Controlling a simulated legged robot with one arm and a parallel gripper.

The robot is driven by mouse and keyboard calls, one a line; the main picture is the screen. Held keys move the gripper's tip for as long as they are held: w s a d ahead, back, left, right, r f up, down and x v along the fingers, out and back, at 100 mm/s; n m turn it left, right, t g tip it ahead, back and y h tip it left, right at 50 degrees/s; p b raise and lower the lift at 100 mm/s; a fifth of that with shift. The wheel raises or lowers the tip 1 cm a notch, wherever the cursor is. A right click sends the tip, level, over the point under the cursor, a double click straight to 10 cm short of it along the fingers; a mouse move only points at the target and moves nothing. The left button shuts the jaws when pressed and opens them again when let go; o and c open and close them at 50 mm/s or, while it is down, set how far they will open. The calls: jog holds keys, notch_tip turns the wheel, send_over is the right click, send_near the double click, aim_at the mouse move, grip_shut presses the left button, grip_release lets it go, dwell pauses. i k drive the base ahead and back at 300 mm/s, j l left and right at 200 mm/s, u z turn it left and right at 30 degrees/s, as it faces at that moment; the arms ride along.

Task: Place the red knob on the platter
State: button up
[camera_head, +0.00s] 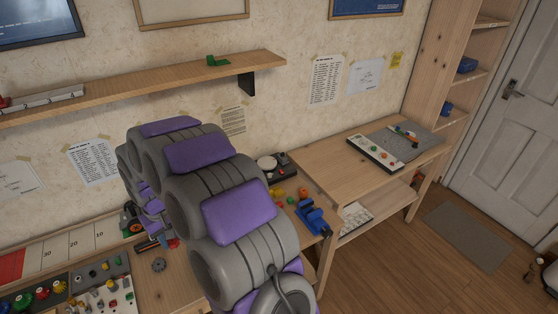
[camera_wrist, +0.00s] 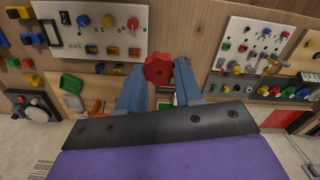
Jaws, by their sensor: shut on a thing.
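In the wrist view, my gripper (camera_wrist: 158,75) has its two blue fingers closed on a red lobed knob (camera_wrist: 158,69). The knob sits between the fingertips, above the table surface. A dark box with a round pale disc, which looks like the platter (camera_head: 268,163), stands at the back of the table in the head view. It appears at the left edge of the wrist view (camera_wrist: 37,108), apart from the knob. In the head view my arm covers much of the middle of the table.
A white panel with knobs (camera_head: 374,152) lies on the right-hand table. A blue vise-like object (camera_head: 312,216) is near the table's edge, with small coloured pieces beside the disc. Boards with knobs and pegs (camera_head: 100,285) fill the lower left. A wall shelf (camera_head: 150,84) runs above.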

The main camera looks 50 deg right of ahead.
aim_at(266, 162)
jog(key=l+z, duration=0.15)
jog(key=l, duration=0.65)
jog(key=l+z, duration=0.2)
jog(key=l, duration=0.6)
jog(key=i+l+z, duration=0.1)
jog(key=i+l, duration=0.25)
jog(key=i, duration=0.2)
jog(key=z, duration=0.05)
